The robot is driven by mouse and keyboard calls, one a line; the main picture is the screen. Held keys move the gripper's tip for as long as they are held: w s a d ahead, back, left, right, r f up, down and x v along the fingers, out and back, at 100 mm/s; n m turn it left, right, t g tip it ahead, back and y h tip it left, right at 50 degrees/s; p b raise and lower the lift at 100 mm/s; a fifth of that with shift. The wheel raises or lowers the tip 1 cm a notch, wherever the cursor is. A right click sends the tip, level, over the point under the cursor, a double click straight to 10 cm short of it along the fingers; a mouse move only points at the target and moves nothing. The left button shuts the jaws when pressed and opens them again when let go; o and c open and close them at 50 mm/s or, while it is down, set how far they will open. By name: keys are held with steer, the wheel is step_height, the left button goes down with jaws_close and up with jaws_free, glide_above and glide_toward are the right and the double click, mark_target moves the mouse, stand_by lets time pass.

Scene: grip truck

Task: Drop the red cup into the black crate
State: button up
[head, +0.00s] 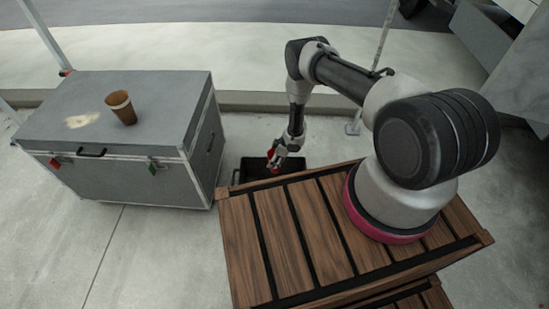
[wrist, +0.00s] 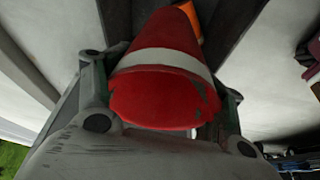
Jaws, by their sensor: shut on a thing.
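My gripper (head: 282,158) is shut on the red cup (head: 273,167), at the far end of my arm. The cup fills the middle of the wrist view (wrist: 165,92), red with a white band and dark worn patches, held between the two fingers. The black crate (head: 243,169) stands low on the ground, between the grey case and the wooden slatted top. In the head view the gripper and cup overlap the crate; their height above it is hard to tell. Most of the crate's inside is hidden by the gripper and the wooden edge.
A large grey case (head: 130,172) stands at left, with a brown cup (head: 121,108) and a pale patch on its lid. The wooden slatted top (head: 282,225) is in front. A thin pole (head: 372,70) stands behind. A small orange thing (wrist: 190,18) shows past the cup.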

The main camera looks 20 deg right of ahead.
steer(key=shift+f, duration=2.75)
steer(key=o, duration=1.2)
steer(key=shift+c, duration=0.2)
steer(key=v, duration=1.2)
